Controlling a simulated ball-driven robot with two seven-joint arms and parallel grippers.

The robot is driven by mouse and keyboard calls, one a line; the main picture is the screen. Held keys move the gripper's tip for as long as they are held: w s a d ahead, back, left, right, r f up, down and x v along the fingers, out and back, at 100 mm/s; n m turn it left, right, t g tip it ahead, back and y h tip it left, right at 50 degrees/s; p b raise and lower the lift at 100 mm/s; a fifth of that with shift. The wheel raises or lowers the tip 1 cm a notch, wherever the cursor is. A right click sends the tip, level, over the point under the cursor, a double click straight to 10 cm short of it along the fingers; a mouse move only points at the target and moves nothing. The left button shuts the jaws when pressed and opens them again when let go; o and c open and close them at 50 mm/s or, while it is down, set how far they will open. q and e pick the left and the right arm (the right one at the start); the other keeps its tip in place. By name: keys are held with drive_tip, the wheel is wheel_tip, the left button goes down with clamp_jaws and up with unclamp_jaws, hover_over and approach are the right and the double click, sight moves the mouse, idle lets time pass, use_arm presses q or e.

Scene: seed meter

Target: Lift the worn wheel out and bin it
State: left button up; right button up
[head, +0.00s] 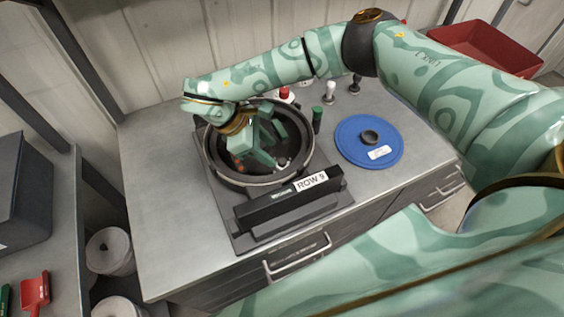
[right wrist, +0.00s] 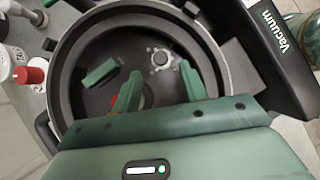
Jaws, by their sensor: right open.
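The round black seed meter housing (head: 311,172) sits open on the bench behind a bar marked ROW 9. My right gripper (head: 272,147) reaches down into it. In the right wrist view its two green fingers are apart, with a gap between the tips (right wrist: 162,82). A small pale, round, toothed piece (right wrist: 160,58) shows inside the housing, just beyond that gap; I cannot tell for certain that it is the worn wheel. A green block (right wrist: 98,73) is to its left. A red bin (head: 485,48) stands at the back right. My left gripper is not in view.
The bench's left side (head: 160,190) is clear.

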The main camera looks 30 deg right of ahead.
sight(281, 159)
drive_tip(key=x, duration=0.4)
drive_tip(key=shift+f, duration=0.3)
drive_tip(key=shift+a, duration=0.1)
drive_tip(key=c, duration=0.6)
drive_tip(key=shift+w+r, duration=0.2)
drive_tip(key=shift+r, duration=0.3)
wheel_tip(281, 159, up, 11)
drive_tip(key=p, duration=0.1)
drive_tip(key=w+d+b, duration=0.2)
drive_tip(key=w, duration=0.4)
drive_tip(key=w+d+b, duration=0.2)
drive_tip(key=w+d, duration=0.1)
drive_tip(key=w, duration=0.2)
drive_tip(key=w+d+b, duration=0.2)
drive_tip(key=w+d, duration=0.1)
drive_tip(key=w, duration=0.3)
drive_tip(key=shift+w+d+f+b, duration=0.2)
drive_tip(key=shift+w+f+b, duration=0.05)
drive_tip(key=shift+w+b, duration=0.1)
